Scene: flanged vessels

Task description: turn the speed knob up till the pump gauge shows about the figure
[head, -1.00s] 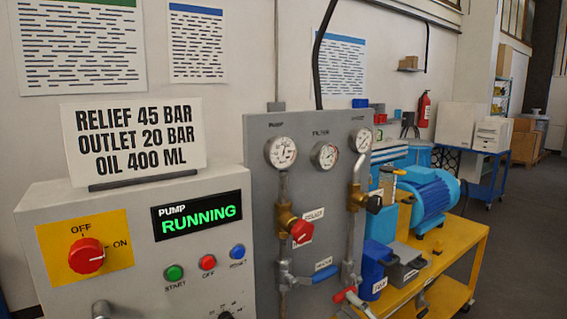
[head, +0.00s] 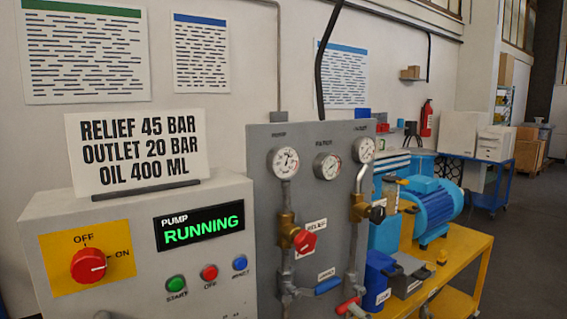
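The pump gauge (head: 284,162) is a round white dial at the upper left of the grey panel (head: 325,220). Its needle is too small to read surely. The red switch (head: 88,266) on a yellow plate points toward ON. A sign (head: 138,150) reads relief 45 bar, outlet 20 bar, oil 400 ml. Neither of my grippers is in view.
Green (head: 176,284), red (head: 209,272) and blue (head: 240,263) buttons sit below the display. The panel also carries a filter gauge (head: 327,166), an outlet gauge (head: 364,150), a red relief knob (head: 305,242) and a blue lever (head: 328,285). A blue motor (head: 436,205) stands on a yellow cart (head: 470,260).

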